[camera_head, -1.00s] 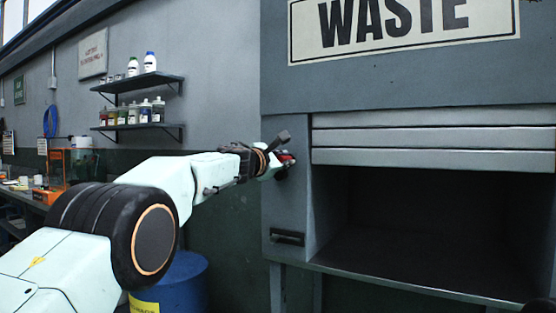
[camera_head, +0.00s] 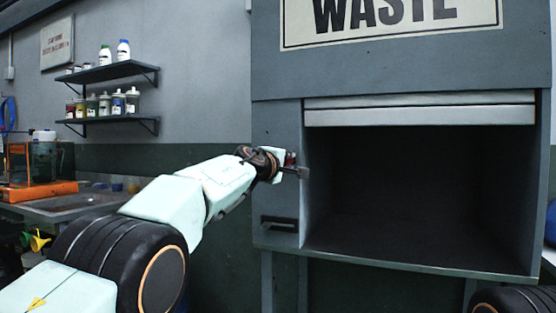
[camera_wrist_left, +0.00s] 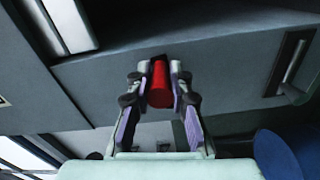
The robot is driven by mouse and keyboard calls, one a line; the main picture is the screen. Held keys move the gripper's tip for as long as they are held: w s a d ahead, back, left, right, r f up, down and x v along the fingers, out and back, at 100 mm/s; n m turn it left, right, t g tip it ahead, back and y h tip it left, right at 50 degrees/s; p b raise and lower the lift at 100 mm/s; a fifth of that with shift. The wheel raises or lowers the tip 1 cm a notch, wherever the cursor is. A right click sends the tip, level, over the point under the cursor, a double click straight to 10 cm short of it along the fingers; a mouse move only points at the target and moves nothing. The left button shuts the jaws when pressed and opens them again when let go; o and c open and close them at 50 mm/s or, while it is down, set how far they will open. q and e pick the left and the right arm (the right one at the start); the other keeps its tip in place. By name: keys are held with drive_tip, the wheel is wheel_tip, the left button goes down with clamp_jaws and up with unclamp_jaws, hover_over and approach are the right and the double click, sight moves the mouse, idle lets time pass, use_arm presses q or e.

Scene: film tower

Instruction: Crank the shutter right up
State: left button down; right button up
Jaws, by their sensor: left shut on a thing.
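The slatted shutter (camera_head: 420,109) of the grey waste cabinet is mostly raised, with a short band of slats showing above the dark opening (camera_head: 420,195). My left gripper (camera_head: 293,170) is at the cabinet's left post (camera_head: 277,122), beside the opening. In the left wrist view, its two fingers are shut on the red crank handle (camera_wrist_left: 160,84), with one finger on each side. The crank's arm and hub are mostly hidden by the gripper. My right gripper is not in view.
A black recessed handle (camera_head: 279,224) is low on the cabinet's left post. Wall shelves (camera_head: 108,72) with bottles hang at the left, above a sink bench (camera_head: 75,205). A blue drum (camera_wrist_left: 285,155) stands near the cabinet in the left wrist view.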

use_arm(q)
drive_tip(key=shift+w+a+f+m+b, duration=0.1)
drive_tip(key=shift+a+f+m+b, duration=0.1)
drive_tip(key=shift+f+m, duration=0.15)
drive_tip(key=shift+a+f+m+b, duration=0.1)
drive_tip(key=shift+f+m+b, duration=0.1)
drive_tip(key=shift+f+m, duration=0.15)
drive_tip(key=f+m+b, duration=0.1)
drive_tip(key=m, duration=0.1)
drive_tip(key=shift+f+m, duration=0.1)
drive_tip(key=shift+m, duration=0.2)
drive_tip(key=c, duration=1.2)
unclamp_jaws()
drive_tip(key=shift+d, duration=0.1)
